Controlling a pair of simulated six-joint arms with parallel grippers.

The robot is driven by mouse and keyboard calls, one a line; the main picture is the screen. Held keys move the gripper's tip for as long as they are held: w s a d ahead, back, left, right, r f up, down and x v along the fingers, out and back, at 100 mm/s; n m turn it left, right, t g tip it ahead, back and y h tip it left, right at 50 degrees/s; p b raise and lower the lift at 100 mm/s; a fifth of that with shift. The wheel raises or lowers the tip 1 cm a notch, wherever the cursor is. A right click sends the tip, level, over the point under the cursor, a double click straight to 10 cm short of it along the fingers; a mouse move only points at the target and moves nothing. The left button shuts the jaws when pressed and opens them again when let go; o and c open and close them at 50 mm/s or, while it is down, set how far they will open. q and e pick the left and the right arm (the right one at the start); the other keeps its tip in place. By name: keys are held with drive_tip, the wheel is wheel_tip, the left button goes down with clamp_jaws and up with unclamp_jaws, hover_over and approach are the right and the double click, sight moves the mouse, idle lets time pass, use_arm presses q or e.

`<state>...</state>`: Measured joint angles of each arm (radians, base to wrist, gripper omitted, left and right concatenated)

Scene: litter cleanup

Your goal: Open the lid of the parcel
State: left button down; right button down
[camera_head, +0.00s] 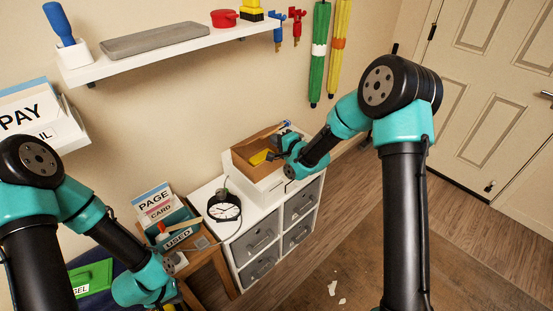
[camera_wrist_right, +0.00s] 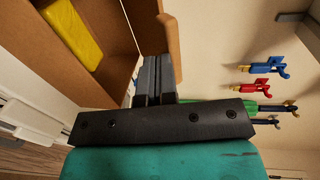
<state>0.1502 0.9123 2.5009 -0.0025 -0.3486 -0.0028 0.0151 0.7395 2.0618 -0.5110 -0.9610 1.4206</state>
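The parcel (camera_head: 243,158) is a brown cardboard box on top of the white drawer cabinet. Its top looks open, and a yellow item (camera_head: 261,157) shows inside; the item also shows in the right wrist view (camera_wrist_right: 72,30). My right gripper (camera_head: 284,139) is at the box's right side. In the right wrist view its grey fingers (camera_wrist_right: 154,72) are together, beside a raised brown flap (camera_wrist_right: 169,40). I cannot tell whether they touch it. My left arm reaches down at the lower left; its fingers are hidden or cut off at the bottom edge.
A small wooden table with a card box (camera_head: 180,232) is further left. A wall shelf (camera_head: 170,50) and hanging umbrellas (camera_head: 319,55) are above. Pale litter (camera_head: 335,290) lies on the floor.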

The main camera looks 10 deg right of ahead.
drive_tip(key=shift+w+r, duration=0.15)
drive_tip(key=shift+r, duration=0.2)
drive_tip(key=shift+w+a+r, duration=0.25)
drive_tip(key=shift+w+r, duration=0.2)
drive_tip(key=shift+r, duration=0.1)
drive_tip(key=shift+w+a+r, duration=0.25)
drive_tip(key=shift+w+r, duration=0.15)
drive_tip(key=shift+r, duration=0.1)
drive_tip(key=shift+w+a+r, duration=0.25)
drive_tip(key=shift+w+r, duration=0.25)
drive_tip(key=shift+w+a+r, duration=0.25)
drive_tip(key=shift+w+r, duration=0.25)
